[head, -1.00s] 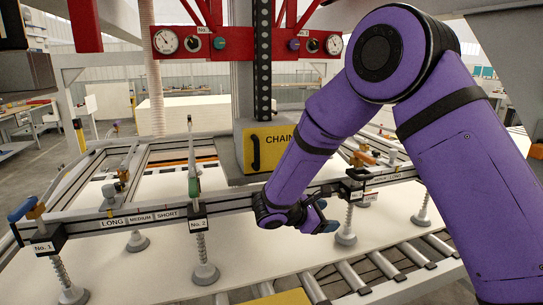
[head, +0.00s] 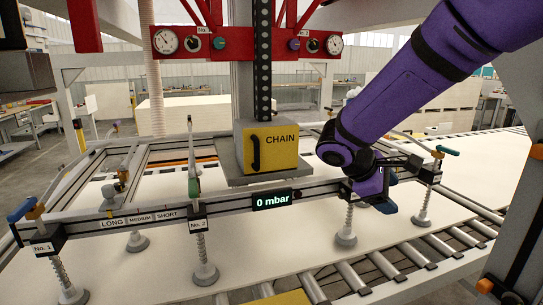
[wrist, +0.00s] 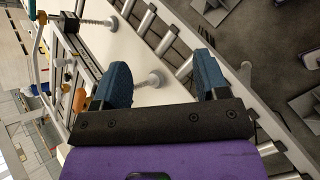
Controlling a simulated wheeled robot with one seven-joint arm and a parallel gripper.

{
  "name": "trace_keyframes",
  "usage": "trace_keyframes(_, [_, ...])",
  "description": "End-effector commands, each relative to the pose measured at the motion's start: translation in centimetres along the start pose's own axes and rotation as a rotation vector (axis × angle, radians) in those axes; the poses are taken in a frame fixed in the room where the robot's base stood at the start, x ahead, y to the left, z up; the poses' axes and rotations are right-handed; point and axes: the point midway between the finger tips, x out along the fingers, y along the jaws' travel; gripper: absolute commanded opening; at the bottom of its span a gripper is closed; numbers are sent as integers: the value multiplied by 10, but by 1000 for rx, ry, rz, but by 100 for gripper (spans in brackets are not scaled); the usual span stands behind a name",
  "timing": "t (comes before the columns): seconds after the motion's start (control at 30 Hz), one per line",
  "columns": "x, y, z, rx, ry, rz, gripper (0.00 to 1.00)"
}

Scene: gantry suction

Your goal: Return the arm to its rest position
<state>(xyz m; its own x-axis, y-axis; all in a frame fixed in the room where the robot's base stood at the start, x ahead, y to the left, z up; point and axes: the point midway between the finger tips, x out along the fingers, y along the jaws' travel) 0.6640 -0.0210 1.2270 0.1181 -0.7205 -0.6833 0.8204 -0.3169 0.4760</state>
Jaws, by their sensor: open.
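My purple arm (head: 410,95) reaches in from the upper right of the head view. My gripper (head: 388,176) is at the right part of the suction frame's front rail (head: 320,190), in front of it in the picture. In the wrist view my gripper (wrist: 160,85) shows two blue fingers spread wide apart with nothing between them. Part of the rail and a suction cup behind the arm are hidden in the head view.
Suction cups (head: 205,273) hang from the frame over a white panel (head: 270,240). A roller conveyor (head: 400,270) runs along the front. A yellow CHAIN box (head: 272,150) and a red gauge panel (head: 235,43) stand behind. A display on the rail (head: 272,200) reads 0 mbar.

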Motion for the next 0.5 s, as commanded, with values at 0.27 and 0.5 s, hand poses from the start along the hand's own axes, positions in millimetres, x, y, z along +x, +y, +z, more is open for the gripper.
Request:
trace_keyframes(0.27, [-11,-24,82,292,143,-172,67])
trace_keyframes(0.5, [-22,-54,134,544,283,-306,67])
